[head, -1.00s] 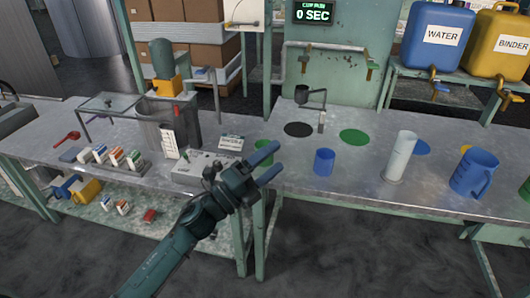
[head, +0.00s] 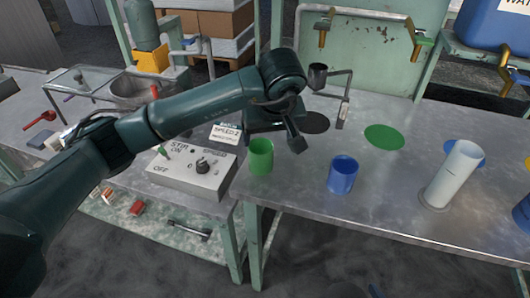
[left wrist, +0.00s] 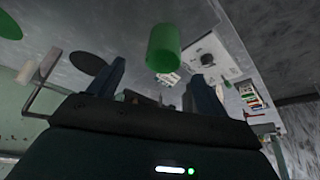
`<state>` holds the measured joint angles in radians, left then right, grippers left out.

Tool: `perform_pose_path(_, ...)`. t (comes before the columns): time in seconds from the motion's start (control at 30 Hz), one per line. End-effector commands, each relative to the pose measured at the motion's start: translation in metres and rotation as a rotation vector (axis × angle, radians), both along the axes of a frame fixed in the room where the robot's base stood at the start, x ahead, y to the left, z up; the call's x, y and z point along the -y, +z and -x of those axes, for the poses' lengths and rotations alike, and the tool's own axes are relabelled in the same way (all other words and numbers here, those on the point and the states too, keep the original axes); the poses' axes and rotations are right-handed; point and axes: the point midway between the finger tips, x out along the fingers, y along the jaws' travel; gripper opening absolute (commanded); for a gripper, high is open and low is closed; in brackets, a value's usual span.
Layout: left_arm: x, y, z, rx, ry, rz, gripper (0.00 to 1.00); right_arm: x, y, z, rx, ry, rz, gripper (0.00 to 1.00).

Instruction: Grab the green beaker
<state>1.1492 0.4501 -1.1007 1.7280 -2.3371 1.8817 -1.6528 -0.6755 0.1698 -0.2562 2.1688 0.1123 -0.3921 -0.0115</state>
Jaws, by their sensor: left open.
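The green beaker (head: 260,157) stands upright at the left edge of the right-hand table, beside the switch box. My left gripper (head: 277,136) is just behind and above it, with its fingers partly hidden by its own wrist. In the left wrist view the green beaker (left wrist: 163,50) lies ahead, between the lines of the two spread fingers (left wrist: 157,75). The jaws are open and empty, and the beaker looks just beyond the fingertips.
A blue beaker (head: 342,175) stands close to the right of the green one. A clear cylinder (head: 454,175) is further right. A green disc (head: 384,136) and a black disc (head: 314,123) mark the table behind. The switch box (head: 192,171) is on the left.

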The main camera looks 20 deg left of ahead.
Motion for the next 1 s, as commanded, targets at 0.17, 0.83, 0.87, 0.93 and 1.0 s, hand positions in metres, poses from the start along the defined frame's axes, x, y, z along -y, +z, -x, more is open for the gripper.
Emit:
perform_pose_path(0.17, -0.007, -0.034, -0.01, -0.008, 0.003, 0.001, 0.77, -0.001, -0.001, 0.005, -0.011, 0.004, 0.002, 0.36)
perform_pose_path(0.83, -0.028, -0.106, -0.036, -0.006, 0.003, 0.006, 0.77, 0.0, 0.003, 0.003, -0.008, 0.007, 0.02, 0.36)
perform_pose_path(0.87, -0.029, -0.107, -0.037, -0.005, 0.003, 0.006, 0.77, 0.0, 0.003, 0.003, -0.008, 0.007, 0.02, 0.36)
perform_pose_path(0.93, -0.029, -0.11, -0.038, -0.004, 0.002, 0.005, 0.77, 0.001, 0.002, 0.003, -0.009, 0.006, 0.02, 0.36)
perform_pose_path(1.0, -0.029, -0.11, -0.039, -0.003, 0.002, 0.005, 0.77, 0.001, 0.002, 0.003, -0.01, 0.007, 0.021, 0.36)
